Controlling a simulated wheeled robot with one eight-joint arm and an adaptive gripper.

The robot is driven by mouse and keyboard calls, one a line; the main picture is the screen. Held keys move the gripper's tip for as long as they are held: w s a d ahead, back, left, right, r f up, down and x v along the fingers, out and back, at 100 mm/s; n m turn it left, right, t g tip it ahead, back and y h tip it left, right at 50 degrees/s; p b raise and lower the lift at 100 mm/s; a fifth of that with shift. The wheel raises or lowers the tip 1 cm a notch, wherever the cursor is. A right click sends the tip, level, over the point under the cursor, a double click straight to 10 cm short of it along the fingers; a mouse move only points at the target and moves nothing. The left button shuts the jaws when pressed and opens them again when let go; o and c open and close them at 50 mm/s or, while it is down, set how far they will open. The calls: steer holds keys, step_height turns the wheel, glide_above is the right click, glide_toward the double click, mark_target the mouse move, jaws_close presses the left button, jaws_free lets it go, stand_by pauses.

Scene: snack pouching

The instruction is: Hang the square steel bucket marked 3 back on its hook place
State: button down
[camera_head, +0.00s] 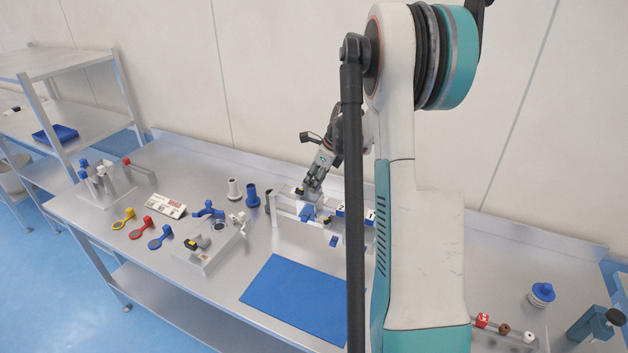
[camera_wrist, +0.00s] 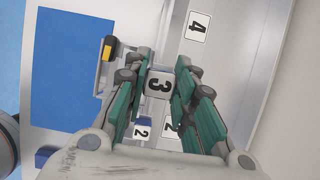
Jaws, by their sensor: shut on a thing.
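The square steel bucket marked 3 (camera_wrist: 158,83) is between the fingers of my gripper (camera_wrist: 160,78) in the wrist view, with its number tag facing the camera. My gripper is shut on it. In the head view my gripper (camera_head: 311,188) points down over the hook rail (camera_head: 290,230) at the back of the bench. A bucket marked 2 (camera_wrist: 143,129) is beside it, and a wall tag marked 2 (camera_wrist: 171,130) and a tag marked 4 (camera_wrist: 197,27) show on the rail side. I cannot tell whether the bucket touches its hook.
Buckets marked 2 (camera_head: 341,210) and 1 (camera_head: 370,216) hang right of my gripper. A blue mat (camera_head: 297,300) lies clear in front. Scoops, a grey stand (camera_head: 208,252) and white and blue cups stand to the left. My arm hides part of the bench.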

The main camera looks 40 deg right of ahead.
mark_target(314, 199)
steer(key=shift+w, duration=0.1)
steer(key=shift+f+b, duration=3.05)
steer(key=shift+f, duration=0.9)
steer(key=c, duration=1.2)
jaws_free()
steer(key=shift+c, duration=0.2)
steer(key=v, duration=1.2)
